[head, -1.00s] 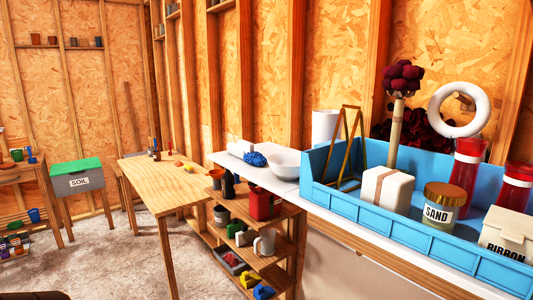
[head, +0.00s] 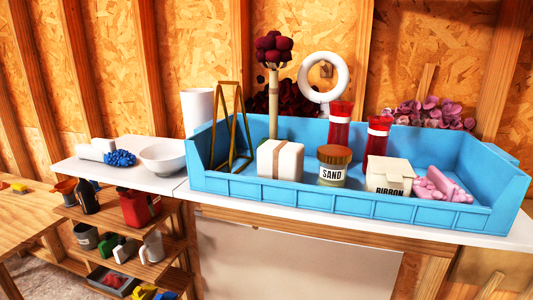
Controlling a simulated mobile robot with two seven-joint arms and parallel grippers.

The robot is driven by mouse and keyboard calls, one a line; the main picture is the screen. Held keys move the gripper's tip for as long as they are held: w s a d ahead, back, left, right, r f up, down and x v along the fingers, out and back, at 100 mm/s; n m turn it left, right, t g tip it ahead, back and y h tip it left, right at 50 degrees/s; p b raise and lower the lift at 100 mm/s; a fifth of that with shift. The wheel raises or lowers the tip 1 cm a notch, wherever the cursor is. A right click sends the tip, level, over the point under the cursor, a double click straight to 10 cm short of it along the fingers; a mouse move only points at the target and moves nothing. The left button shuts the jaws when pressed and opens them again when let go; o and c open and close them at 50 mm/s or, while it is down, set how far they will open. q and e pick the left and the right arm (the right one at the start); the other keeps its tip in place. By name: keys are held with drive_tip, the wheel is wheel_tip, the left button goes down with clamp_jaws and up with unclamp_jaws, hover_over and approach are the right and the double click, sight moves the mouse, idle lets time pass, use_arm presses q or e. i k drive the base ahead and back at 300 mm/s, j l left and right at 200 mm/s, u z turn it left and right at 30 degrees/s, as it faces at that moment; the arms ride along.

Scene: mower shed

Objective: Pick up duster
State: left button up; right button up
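A blue, bumpy, fluffy-looking piece (head: 120,158) lies on the white counter (head: 150,183) at the left, and it looks most like a duster. A white rounded object (head: 96,148) lies right beside it; I cannot tell whether the two are joined. A white bowl (head: 163,158) stands close to its right. Neither of my grippers is in view.
A blue open tray (head: 330,212) fills the counter's right, holding a sand jar (head: 332,172), ribbon box (head: 388,180), red-and-white containers, pink pieces and a maroon ball on a stick (head: 273,60). A white cylinder (head: 197,108) stands behind. Loaded shelves (head: 165,238) sit below left.

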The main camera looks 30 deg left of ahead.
sight(103, 151)
drive_tip(key=k+j+z, duration=0.1)
drive_tip(key=j, duration=0.3)
drive_tip(key=k+j+z, duration=0.15)
drive_tip(key=j, duration=0.3)
drive_tip(key=k+j+z, duration=0.1)
drive_tip(key=j, duration=0.3)
drive_tip(key=k+j+z, duration=0.1)
drive_tip(key=j, duration=0.3)
drive_tip(key=k+j, duration=0.15)
drive_tip(key=j, duration=0.25)
drive_tip(key=k+j, duration=0.15)
drive_tip(key=j, duration=0.25)
drive_tip(key=k+j, duration=0.2)
drive_tip(key=j, duration=0.2)
drive_tip(key=k+j, duration=0.15)
drive_tip(key=j, duration=0.25)
drive_tip(key=z, duration=0.05)
